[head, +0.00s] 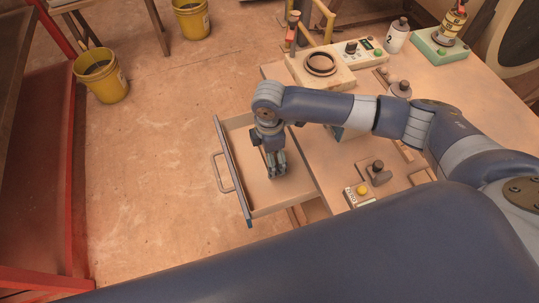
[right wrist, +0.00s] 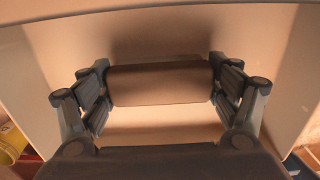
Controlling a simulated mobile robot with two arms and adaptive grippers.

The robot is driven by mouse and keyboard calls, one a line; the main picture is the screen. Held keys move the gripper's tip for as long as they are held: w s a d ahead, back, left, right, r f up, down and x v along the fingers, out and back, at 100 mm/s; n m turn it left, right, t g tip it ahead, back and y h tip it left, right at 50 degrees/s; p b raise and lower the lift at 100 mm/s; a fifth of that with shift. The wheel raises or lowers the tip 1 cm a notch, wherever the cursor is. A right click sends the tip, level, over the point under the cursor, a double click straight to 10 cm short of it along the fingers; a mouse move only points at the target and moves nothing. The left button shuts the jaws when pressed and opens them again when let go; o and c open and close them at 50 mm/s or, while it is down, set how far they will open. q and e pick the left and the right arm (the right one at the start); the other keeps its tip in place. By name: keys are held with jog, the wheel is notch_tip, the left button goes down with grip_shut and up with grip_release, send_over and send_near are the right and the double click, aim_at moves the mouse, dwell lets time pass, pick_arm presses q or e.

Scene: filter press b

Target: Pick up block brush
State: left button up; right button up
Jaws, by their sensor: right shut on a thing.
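The block brush (right wrist: 160,85) shows in the right wrist view as a plain brown block lying crosswise between the fingers. My right gripper (right wrist: 160,92) is shut on it, with a finger pad at each end of the block. In the head view my right gripper (head: 275,165) points down inside the open drawer (head: 228,160), close to its bottom. The brush cannot be made out there, as the gripper covers it. Whether the brush touches the drawer bottom I cannot tell. My left gripper is not in view.
The drawer's walls surround my right gripper. The worktop (head: 335,160) to its right carries a round-topped device (head: 320,65), a button box (head: 357,195) and a green-based unit (head: 438,45). Yellow buckets (head: 101,78) stand on the floor at upper left. The floor left of the drawer is clear.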

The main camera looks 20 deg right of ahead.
notch_tip(320, 180, up, 10)
jog(key=shift+c, duration=0.2)
dwell(0.3)
